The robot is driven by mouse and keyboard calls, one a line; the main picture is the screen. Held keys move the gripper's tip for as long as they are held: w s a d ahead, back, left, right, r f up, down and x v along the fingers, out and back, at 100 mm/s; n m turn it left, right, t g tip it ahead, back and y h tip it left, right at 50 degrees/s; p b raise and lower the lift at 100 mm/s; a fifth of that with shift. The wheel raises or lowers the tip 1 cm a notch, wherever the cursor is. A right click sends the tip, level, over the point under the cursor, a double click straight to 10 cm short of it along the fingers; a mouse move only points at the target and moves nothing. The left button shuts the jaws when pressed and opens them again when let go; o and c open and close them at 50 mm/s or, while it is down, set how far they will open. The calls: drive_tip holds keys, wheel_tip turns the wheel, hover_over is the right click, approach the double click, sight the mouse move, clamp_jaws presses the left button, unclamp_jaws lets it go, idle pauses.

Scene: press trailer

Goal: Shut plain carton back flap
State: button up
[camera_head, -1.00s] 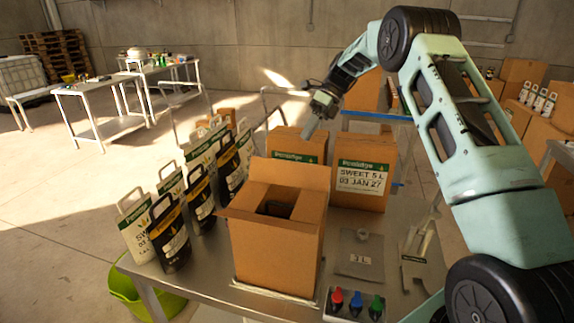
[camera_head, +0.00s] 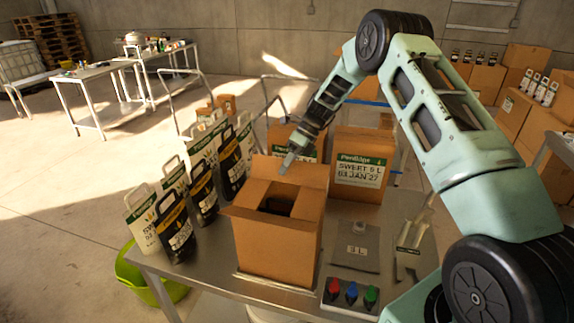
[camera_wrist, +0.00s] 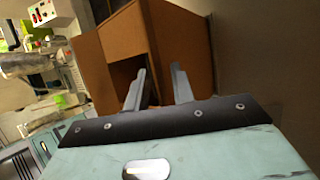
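The plain carton (camera_head: 276,250) stands upright on the metal table, its top open and a dark item (camera_head: 277,205) inside. Its back flap (camera_head: 290,172) stands up along the far edge, and a flap sticks out at the left. My gripper (camera_head: 287,163) is at the back flap's top edge, pointing down and left; I cannot tell whether it touches. In the wrist view my gripper's two fingers (camera_wrist: 158,85) are apart with a gap between them, and brown carton panels (camera_wrist: 118,38) and a dark opening lie beyond them.
Labelled cartons (camera_head: 358,170) stand behind the plain carton. White and black pouches (camera_head: 172,230) stand in rows on the left. A button box (camera_head: 350,293), a grey 5 L pouch (camera_head: 352,246) and tools lie to the right. A green tub (camera_head: 150,278) is below the table's left edge.

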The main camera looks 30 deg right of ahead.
clamp_jaws()
